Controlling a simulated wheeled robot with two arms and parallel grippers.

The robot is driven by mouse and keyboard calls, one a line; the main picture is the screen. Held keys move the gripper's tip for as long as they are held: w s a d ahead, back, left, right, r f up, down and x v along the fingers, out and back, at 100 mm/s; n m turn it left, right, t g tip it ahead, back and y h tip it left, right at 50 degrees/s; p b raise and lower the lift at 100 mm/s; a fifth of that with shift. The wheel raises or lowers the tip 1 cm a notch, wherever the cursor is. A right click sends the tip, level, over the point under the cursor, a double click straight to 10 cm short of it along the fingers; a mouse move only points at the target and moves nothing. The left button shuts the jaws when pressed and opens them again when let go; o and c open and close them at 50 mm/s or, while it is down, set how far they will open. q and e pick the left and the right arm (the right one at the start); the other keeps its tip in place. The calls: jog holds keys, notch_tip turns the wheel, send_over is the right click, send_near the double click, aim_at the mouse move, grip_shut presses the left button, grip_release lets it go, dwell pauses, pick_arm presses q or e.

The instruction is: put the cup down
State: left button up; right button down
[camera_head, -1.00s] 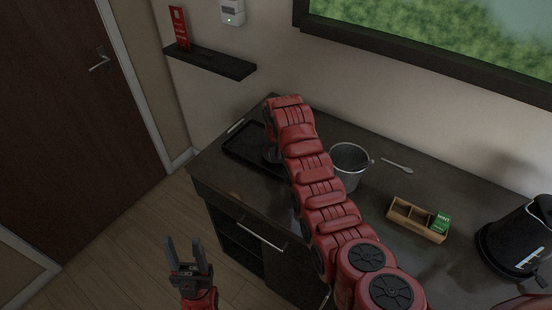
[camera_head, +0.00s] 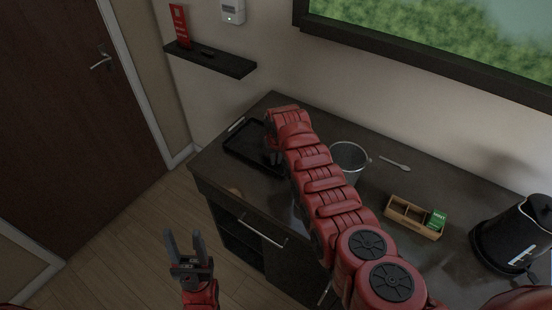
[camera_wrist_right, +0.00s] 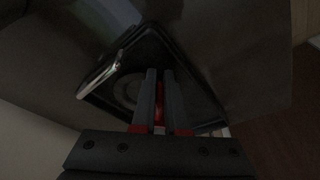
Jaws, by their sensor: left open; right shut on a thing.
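My right arm reaches over the counter to the black tray (camera_head: 246,151) at its left end. My right gripper (camera_wrist_right: 160,76) points down at the tray, its fingers close together on a thin red piece (camera_wrist_right: 160,104). That piece seems to be part of the cup, but the cup's body is not clear. A faint dark round shape (camera_wrist_right: 126,92) shows beside the fingers within the tray outline; I cannot tell whether it is the cup or whether it touches the tray. In the head view my own wrist hides most of this spot. My left gripper (camera_head: 186,248) is open and empty, in front of the counter.
A wooden box (camera_head: 412,217) with a green packet and a black kettle (camera_head: 517,234) stand further right.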

jog(key=shift+f+b, duration=0.5)
jog(key=shift+f, duration=0.1)
jog(key=c, duration=0.9)
grip_release()
jog(key=shift+c, duration=0.2)
jog(key=shift+r, duration=0.1)
jog(key=shift+r+p, duration=0.25)
jog(key=shift+p, duration=0.15)
jog(key=shift+r, duration=0.5)
jog(key=shift+s+r, duration=0.1)
jog(key=shift+r, duration=0.15)
jog(key=b+v, duration=0.2)
jog(key=v, duration=0.9)
